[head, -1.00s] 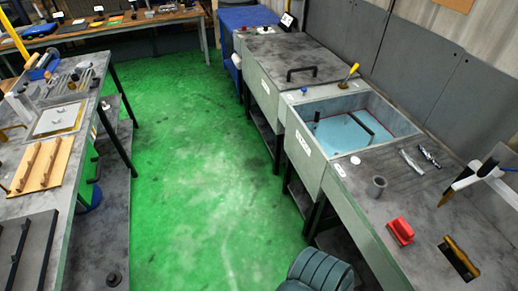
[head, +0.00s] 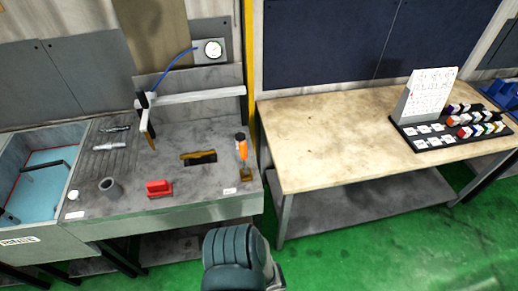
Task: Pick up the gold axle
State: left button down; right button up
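I cannot make out a gold axle in the head view. On the grey workbench (head: 180,180) lie two slim silver metal parts, an upper one (head: 116,128) and a lower one (head: 108,146). Neither looks gold. Neither of my grippers is in view.
A blue-floored basin (head: 42,186) is at left.

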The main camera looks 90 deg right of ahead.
aim_at(199, 154)
jog(key=z, duration=2.25)
